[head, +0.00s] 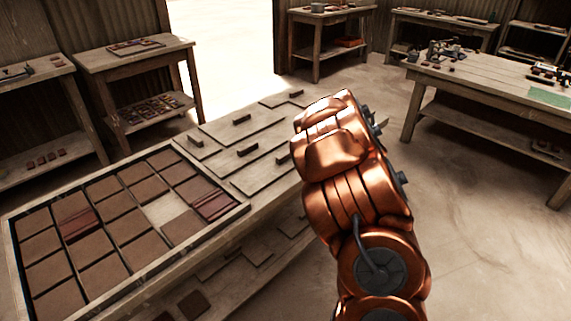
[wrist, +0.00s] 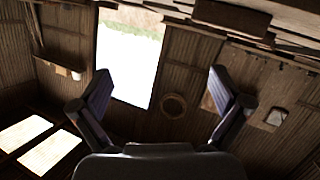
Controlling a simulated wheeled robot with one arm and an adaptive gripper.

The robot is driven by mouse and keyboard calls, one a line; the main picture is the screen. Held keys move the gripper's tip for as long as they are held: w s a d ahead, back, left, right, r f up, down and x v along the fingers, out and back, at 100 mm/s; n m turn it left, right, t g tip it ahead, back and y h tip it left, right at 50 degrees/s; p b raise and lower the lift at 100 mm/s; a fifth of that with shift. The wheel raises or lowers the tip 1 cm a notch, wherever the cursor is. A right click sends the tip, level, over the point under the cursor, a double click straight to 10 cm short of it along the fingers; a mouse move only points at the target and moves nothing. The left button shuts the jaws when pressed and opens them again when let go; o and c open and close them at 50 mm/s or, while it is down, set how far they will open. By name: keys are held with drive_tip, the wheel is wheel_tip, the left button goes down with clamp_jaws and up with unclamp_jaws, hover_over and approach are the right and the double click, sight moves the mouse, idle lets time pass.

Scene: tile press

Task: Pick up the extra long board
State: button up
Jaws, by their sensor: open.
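Several flat wooden boards with small dark handles lie on the right half of the worktable (head: 290,198) in the head view. One broad board (head: 262,140) lies near the middle of this group, and another (head: 208,153) lies nearer the tray. I cannot tell which is the extra long board; my arm hides part of the group's right side. My gripper (wrist: 160,80) is open and empty in the wrist view, its two fingers spread wide and pointing at the walls, away from the boards. In the head view my arm hides the fingers.
A framed tray (head: 243,206) of brown tiles fills the table's left half, with one pale gap. More boards lie on the shelf below. Side tables stand at the left (head: 130,60) and right (head: 485,80). The floor between is clear. A bright opening (wrist: 128,55) shows in the wrist view.

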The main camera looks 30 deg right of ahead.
sight(288, 155)
drive_tip(key=a+f+y, duration=0.1)
drive_tip(key=a+f+t+y, duration=0.1)
drive_tip(key=f+y, duration=0.1)
drive_tip(key=s+a+f+n+t+y+b, duration=0.1)
drive_tip(key=f+y, duration=0.1)
drive_tip(key=shift+s+a+f, duration=0.1)
drive_tip(key=shift+a, duration=0.25)
drive_tip(key=shift+s+a+f+y, duration=0.1)
drive_tip(key=shift+s+a+y, duration=0.05)
drive_tip(key=shift+a+y, duration=0.35)
drive_tip(key=shift+x, duration=1.1)
drive_tip(key=shift+d+f+p+x, duration=0.15)
drive_tip(key=shift+p+x, duration=0.25)
drive_tip(key=shift+x, duration=0.95)
drive_tip(key=shift+d+f+p+x, duration=0.15)
drive_tip(key=shift+p+x, duration=0.2)
drive_tip(key=shift+x, duration=1.05)
drive_tip(key=shift+a, duration=0.1)
drive_tip(key=c, duration=1.4)
drive_tip(key=shift+o, duration=0.2)
drive_tip(key=shift+b, duration=0.35)
